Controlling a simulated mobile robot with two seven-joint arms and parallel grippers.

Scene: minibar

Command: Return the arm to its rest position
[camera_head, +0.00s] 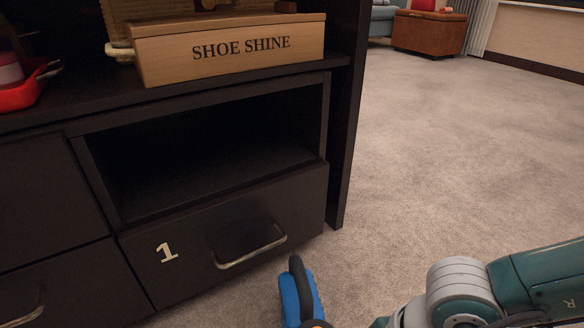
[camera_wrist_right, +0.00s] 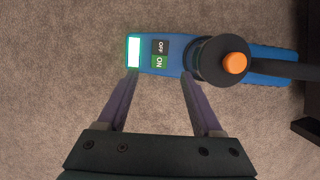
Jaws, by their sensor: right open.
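My right arm comes in at the lower right of the head view, where its gripper cannot be made out. In the right wrist view my right gripper (camera_wrist_right: 160,82) is open, with its two fingers apart and nothing held between them. A blue device (camera_wrist_right: 280,65) with an ON/OFF label, a lit screen and an orange button on a round black part lies beyond the fingertips. Whether the fingers touch it cannot be told. The blue device also shows at the bottom of the head view (camera_head: 290,300), with a black handle. My left gripper is not in view.
A dark cabinet (camera_head: 340,150) fills the left, with an open empty compartment (camera_head: 210,150) above a drawer (camera_head: 190,250) marked 1. A wooden shoe shine box (camera_head: 230,50) and a red tray (camera_head: 25,92) stand on top. Carpet (camera_head: 450,150) to the right is clear.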

